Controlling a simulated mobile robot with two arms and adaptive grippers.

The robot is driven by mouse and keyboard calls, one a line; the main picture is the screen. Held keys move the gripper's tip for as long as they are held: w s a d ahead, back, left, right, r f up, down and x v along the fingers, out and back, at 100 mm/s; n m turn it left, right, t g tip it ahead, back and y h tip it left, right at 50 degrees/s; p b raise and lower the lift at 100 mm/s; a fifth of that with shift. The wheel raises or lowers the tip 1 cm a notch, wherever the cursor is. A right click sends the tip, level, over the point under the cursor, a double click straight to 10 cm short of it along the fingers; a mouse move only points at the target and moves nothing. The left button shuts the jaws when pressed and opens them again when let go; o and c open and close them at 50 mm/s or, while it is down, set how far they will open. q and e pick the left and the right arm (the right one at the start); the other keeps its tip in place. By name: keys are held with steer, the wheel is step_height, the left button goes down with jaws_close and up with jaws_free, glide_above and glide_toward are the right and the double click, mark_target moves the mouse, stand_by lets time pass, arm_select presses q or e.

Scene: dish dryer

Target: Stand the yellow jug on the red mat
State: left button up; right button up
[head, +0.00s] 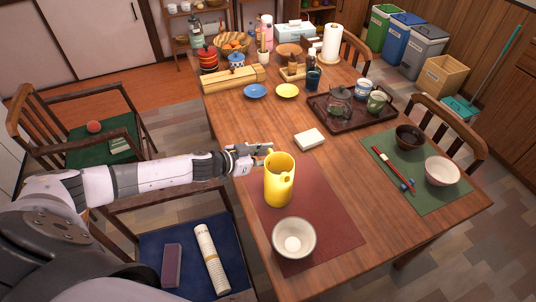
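The yellow jug (279,184) appears upright over the left part of the red mat (325,215). I cannot tell for sure whether its base touches the mat. My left gripper (264,153) is at the far left side of the jug, close to its rim. Its fingertips are small here, and I cannot tell whether they hold the jug or are apart from it. My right gripper is not in view.
A pale bowl with a round white thing in it (294,239) sits on the mat's near part. A white block (310,139) lies behind the mat. A dark tray (352,112) with a teapot and cups stands farther back. A green mat (430,192) with bowls lies right.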

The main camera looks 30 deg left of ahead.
arm_select(q)
steer(key=shift+r, duration=0.1)
steer(key=b+v, duration=0.1)
steer(key=v, duration=1.1)
stand_by(0.7)
